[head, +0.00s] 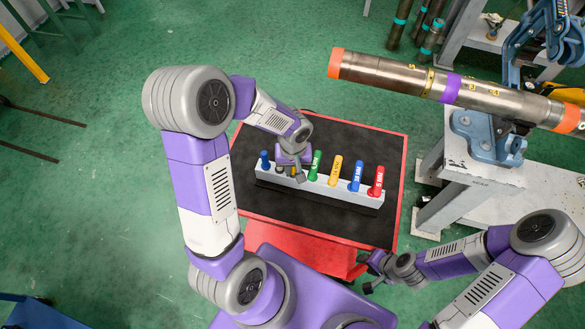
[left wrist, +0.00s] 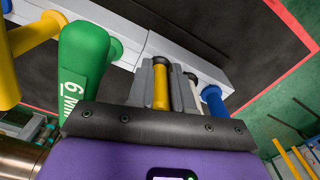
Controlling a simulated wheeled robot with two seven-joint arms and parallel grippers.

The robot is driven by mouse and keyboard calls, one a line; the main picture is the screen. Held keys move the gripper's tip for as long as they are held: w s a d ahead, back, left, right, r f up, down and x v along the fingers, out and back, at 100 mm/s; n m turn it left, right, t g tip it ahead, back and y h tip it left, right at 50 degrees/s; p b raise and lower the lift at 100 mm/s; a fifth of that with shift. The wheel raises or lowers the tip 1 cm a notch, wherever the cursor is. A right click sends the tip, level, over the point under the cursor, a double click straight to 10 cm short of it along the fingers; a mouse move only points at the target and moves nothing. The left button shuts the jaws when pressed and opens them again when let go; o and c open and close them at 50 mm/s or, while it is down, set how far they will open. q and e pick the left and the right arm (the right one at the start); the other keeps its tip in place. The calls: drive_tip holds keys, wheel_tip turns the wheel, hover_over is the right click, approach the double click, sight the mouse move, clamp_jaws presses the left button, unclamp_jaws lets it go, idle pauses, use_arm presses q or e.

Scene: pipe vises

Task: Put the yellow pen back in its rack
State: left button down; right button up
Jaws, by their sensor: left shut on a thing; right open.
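The slim yellow pen (left wrist: 161,88), with a dark end, is between the grey fingers of my left gripper (left wrist: 160,80), which is shut on it. In the head view my left gripper (head: 297,172) is over the left part of the light grey rack (head: 325,191), between a blue handle (head: 265,160) and a green handle (head: 314,165). The pen's far end is hidden, so I cannot tell whether it is in a hole. My right gripper (head: 366,275) is open and empty near the red cart's front edge.
The rack also holds a thicker yellow handle (head: 335,170), a blue handle (head: 357,175) and a red handle (head: 376,182). The green handle is close beside my left gripper. A black mat (head: 350,222) surrounds the rack. A metal pipe (head: 400,76) in a blue vise (head: 490,137) stands right.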

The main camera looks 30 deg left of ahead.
use_arm(q)
drive_tip(key=shift+s+f, duration=0.35)
drive_tip(key=shift+f, duration=0.1)
use_arm(e)
drive_tip(key=shift+s+d+f, duration=0.15)
drive_tip(key=shift+s+f, duration=0.15)
drive_tip(key=shift+f, duration=0.4)
use_arm(q)
drive_tip(key=c, duration=0.9)
unclamp_jaws()
drive_tip(key=shift+c, duration=0.2)
drive_tip(key=shift+w, duration=0.1)
drive_tip(key=shift+r, duration=0.2)
use_arm(e)
drive_tip(key=shift+r, duration=0.1)
use_arm(q)
drive_tip(key=shift+w+r+p, duration=0.1)
drive_tip(key=shift+r+p, duration=0.3)
drive_tip(key=shift+r, duration=0.15)
wheel_tip(320, 180, up, 7)
drive_tip(key=p, duration=0.5)
use_arm(e)
drive_tip(key=shift+g, duration=0.3)
drive_tip(key=r, duration=0.5)
drive_tip(key=shift+a+r, duration=0.3)
